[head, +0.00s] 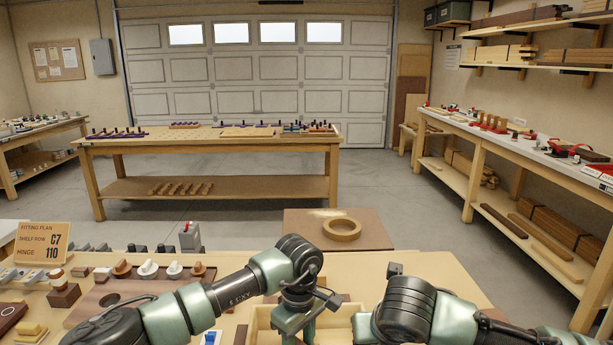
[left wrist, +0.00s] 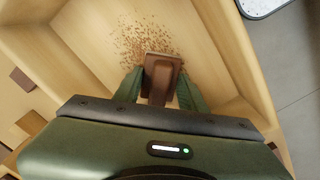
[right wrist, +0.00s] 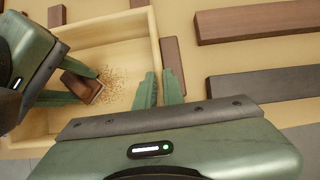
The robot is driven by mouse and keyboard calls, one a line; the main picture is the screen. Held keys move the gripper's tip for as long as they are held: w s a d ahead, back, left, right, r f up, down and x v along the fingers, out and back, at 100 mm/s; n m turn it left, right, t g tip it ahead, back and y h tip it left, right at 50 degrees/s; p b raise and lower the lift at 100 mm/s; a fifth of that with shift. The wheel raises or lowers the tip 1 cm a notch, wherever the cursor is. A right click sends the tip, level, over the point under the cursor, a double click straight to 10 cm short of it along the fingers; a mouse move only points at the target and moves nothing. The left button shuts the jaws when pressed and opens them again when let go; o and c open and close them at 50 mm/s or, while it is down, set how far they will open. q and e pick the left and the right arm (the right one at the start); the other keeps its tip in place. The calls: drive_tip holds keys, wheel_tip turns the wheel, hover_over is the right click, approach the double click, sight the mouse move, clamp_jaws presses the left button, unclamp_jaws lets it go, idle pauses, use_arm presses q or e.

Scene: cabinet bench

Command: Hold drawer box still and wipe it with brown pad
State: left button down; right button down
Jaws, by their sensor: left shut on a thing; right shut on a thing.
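The drawer box (right wrist: 100,32) is a light wooden open tray on the bench; part of it shows in the head view (head: 263,318) behind my arms. The brown pad (left wrist: 163,70) is a small block inside the box, at a patch of tan crumbs (left wrist: 143,38) on its floor. My left gripper (left wrist: 161,88) is shut on the pad, low over the floor; contact with the floor is hard to tell. My right gripper (right wrist: 160,88) is shut on the box's side wall, one finger on each side. Its fingertips are hidden in the head view.
Dark brown and grey bars (right wrist: 265,90) lie beside the box, and small brown blocks (right wrist: 172,58) stand close to its walls. A tan ring (head: 342,229) rests on a brown board behind. Pegs, blocks and a kitting sign (head: 42,243) fill the left bench.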

use_arm(q)
drive_tip(key=shift+a+f, duration=0.15)
drive_tip(key=shift+a, duration=0.65)
drive_tip(key=shift+d+r, duration=0.2)
drive_tip(key=shift+d, duration=3.55)
drive_tip(key=shift+s+a+f, duration=0.1)
drive_tip(key=shift+s+f, duration=0.05)
drive_tip(key=shift+s, duration=0.1)
drive_tip(key=shift+s+a, duration=0.15)
drive_tip(key=shift+a, duration=3.5)
drive_tip(key=shift+d, duration=2)
drive_tip(key=shift+d, duration=1.85)
drive_tip(key=shift+a, duration=2)
